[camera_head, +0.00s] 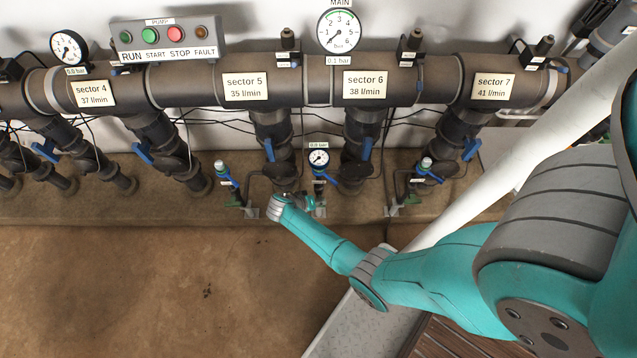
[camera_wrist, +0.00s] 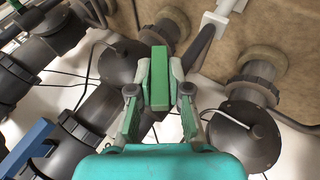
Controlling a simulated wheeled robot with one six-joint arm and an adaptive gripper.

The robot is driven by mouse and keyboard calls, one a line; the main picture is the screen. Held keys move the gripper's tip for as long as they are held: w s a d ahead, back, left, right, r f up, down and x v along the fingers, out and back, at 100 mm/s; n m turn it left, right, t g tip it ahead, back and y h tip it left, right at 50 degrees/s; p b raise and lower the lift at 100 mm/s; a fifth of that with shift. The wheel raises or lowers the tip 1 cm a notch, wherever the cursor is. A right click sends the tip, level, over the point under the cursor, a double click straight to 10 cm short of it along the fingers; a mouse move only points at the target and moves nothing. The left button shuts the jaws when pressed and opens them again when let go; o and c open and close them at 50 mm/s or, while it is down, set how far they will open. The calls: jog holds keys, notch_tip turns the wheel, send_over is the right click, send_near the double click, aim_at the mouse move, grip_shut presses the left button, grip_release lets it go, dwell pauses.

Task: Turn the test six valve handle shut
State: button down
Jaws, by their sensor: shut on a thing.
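My gripper (camera_wrist: 159,84) is shut on a green handle (camera_wrist: 160,65) in the wrist view, with one finger on each side of it. I take it to be the test six valve handle; its label is not readable. In the head view my gripper (camera_head: 307,201) is at the foot of the small test branch under the 0.0 bar gauge (camera_head: 318,158), between the sector 5 and sector 6 pipes. There my wrist and fingers mostly hide the handle.
Similar small test branches stand at left (camera_head: 226,178) and right (camera_head: 425,170). Blue handles sit on the sector valves, such as the sector 6 one (camera_head: 366,149). Dark pipes and thin cables crowd around my gripper. The brown floor (camera_head: 150,285) in front is clear.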

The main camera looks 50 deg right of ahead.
jog(key=shift+f+n+g+h, duration=0.1)
jog(key=shift+n+g+h, duration=0.2)
jog(key=shift+g+h, duration=1)
jog(key=c, duration=1.1)
grip_release()
jog(key=shift+w+a, duration=0.1)
jog(key=v, duration=1.2)
